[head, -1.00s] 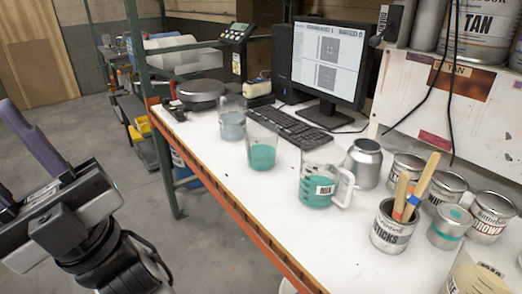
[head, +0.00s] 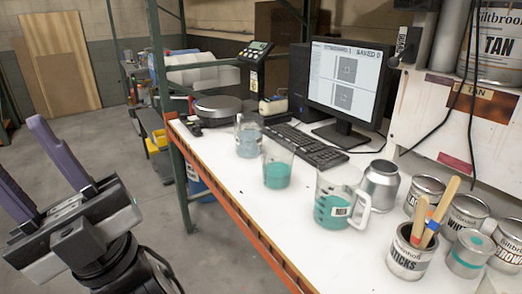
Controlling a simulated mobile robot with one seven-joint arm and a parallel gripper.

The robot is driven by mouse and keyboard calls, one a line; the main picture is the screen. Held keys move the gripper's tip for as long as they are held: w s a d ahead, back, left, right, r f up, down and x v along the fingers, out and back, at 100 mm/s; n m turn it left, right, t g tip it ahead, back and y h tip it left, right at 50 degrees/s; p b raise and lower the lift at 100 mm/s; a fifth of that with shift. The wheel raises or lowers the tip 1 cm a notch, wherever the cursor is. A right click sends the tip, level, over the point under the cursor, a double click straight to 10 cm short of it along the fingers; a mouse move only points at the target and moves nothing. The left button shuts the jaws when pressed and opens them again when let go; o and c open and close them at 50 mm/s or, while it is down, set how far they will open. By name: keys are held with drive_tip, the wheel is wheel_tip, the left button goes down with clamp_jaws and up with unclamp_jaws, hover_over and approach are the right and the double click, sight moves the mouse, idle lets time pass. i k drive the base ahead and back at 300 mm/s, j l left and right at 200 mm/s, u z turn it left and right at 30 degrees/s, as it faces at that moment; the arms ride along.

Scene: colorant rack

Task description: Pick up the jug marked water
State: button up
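No jug with a readable "water" label shows. A clear container (head: 249,139) with pale bluish liquid stands on the white bench near the scale; I see no label on it. A clear beaker (head: 278,170) with teal liquid stands in front of it. A handled jug (head: 333,207) with teal liquid is marked MIX. My gripper (head: 18,148), with two purple fingers, is at the left over the floor, well away from the bench. Its fingers are apart with nothing between them.
A keyboard (head: 308,145) and monitor (head: 345,78) stand behind the containers. A round scale (head: 218,107) sits at the bench's far end by a green rack post (head: 167,120). A silver can (head: 380,186), a sticks can (head: 409,255) and paint tins crowd the right. The bench front is bare.

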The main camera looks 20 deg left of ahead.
sight(248, 126)
drive_tip(key=j+u, duration=0.1)
drive_tip(key=j, duration=1.25)
drive_tip(key=i+j, duration=0.15)
drive_tip(key=j, duration=0.2)
drive_tip(key=i+j, duration=0.2)
drive_tip(key=j, duration=0.15)
drive_tip(key=i+j+u, duration=0.1)
drive_tip(key=j, duration=0.2)
drive_tip(key=i+j+u, duration=0.1)
drive_tip(key=i+j, duration=0.15)
drive_tip(key=i, duration=0.3)
drive_tip(key=i+j+u, duration=0.1)
drive_tip(key=i, duration=0.4)
drive_tip(key=i+l, duration=0.3)
drive_tip(key=i, duration=0.1)
